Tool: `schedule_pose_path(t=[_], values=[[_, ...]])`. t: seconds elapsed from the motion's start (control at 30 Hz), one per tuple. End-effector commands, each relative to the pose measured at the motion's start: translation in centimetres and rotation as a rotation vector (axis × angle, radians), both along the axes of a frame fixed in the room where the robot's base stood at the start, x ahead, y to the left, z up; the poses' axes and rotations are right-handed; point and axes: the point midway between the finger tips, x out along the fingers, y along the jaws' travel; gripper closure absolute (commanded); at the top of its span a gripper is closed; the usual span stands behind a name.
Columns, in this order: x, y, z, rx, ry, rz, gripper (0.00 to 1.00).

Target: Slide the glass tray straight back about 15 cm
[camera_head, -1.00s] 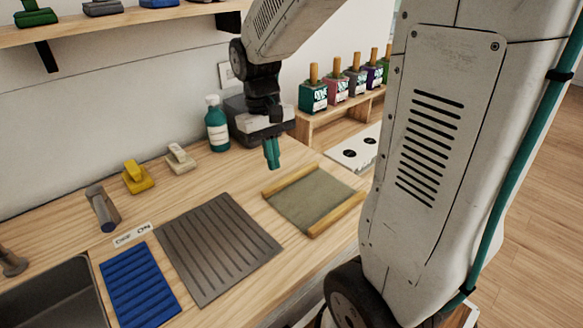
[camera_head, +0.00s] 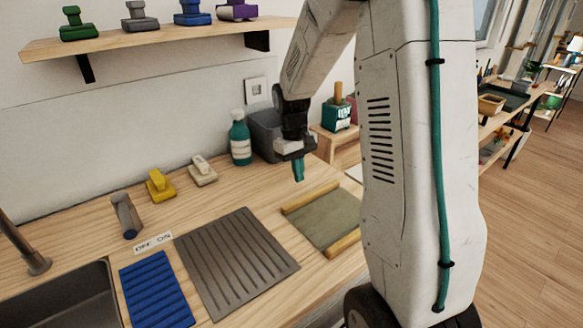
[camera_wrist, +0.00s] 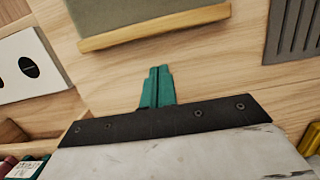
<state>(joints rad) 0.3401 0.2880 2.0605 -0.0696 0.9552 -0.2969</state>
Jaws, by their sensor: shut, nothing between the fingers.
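The tray, a dull grey-green flat panel (camera_head: 328,218) with a light wooden bar along two opposite sides, lies on the wooden counter. In the wrist view its panel (camera_wrist: 140,14) is at the top, cut off by the frame edge, with one bar towards my gripper. My gripper (camera_head: 299,178) points down with its teal fingers shut and empty. It is behind the tray's wall-side bar in the head view. In the wrist view the fingertips (camera_wrist: 158,68) show bare counter between them and that bar. I cannot tell the fingertips' height above the counter.
A ribbed grey mat (camera_head: 235,263) and a blue ribbed mat (camera_head: 157,289) lie left of the tray, beside the sink (camera_head: 65,298). A teal bottle (camera_head: 240,141) and a grey box (camera_head: 267,135) stand near the wall. A yellow-handled object (camera_head: 160,186) is farther left.

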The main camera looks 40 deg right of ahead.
Motion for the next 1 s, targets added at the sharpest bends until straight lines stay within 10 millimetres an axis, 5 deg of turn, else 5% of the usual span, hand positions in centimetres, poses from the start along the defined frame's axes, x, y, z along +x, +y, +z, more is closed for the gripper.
schedule_pose_path(t=[0.33,0.87,1.0], values=[[-6.1,0.0,-0.1,0.000,0.000,-0.002,1.00],[-6.0,0.0,-2.0,0.003,0.005,-0.001,1.00],[-4.4,0.1,-2.0,0.002,0.005,0.000,1.00]])
